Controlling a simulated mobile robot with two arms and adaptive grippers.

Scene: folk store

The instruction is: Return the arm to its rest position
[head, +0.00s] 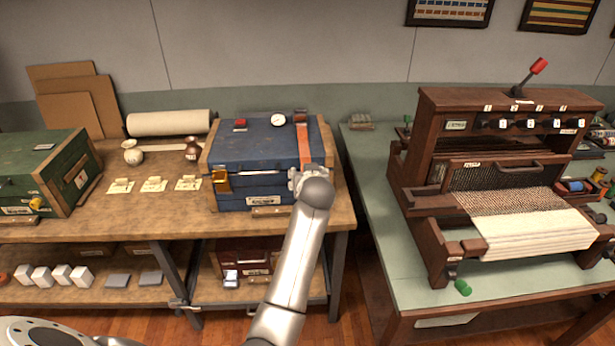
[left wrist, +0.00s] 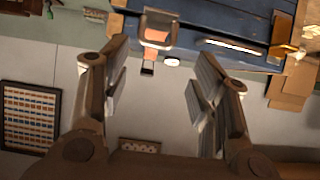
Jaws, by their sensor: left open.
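My left arm (head: 295,262) rises from the bottom middle of the head view. Its wrist is in front of the right part of a closed blue chest (head: 255,150) on the wooden workbench. The gripper's fingers are mostly hidden behind the wrist there. In the left wrist view, my left gripper (left wrist: 162,85) is open, with its two fingers wide apart and nothing between them. The blue chest (left wrist: 205,22) shows upside down at the top of that view. An orange strap (head: 304,143) lies over the chest's lid; its metal buckle (left wrist: 160,22) shows in the wrist view. My right gripper is not in view.
A wooden loom (head: 500,110) stands on the green table (head: 378,190) at right. A green chest (head: 45,170), small jars (head: 132,152) and tags (head: 153,184) occupy the workbench (head: 130,222) at left. A gap separates the workbench and table.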

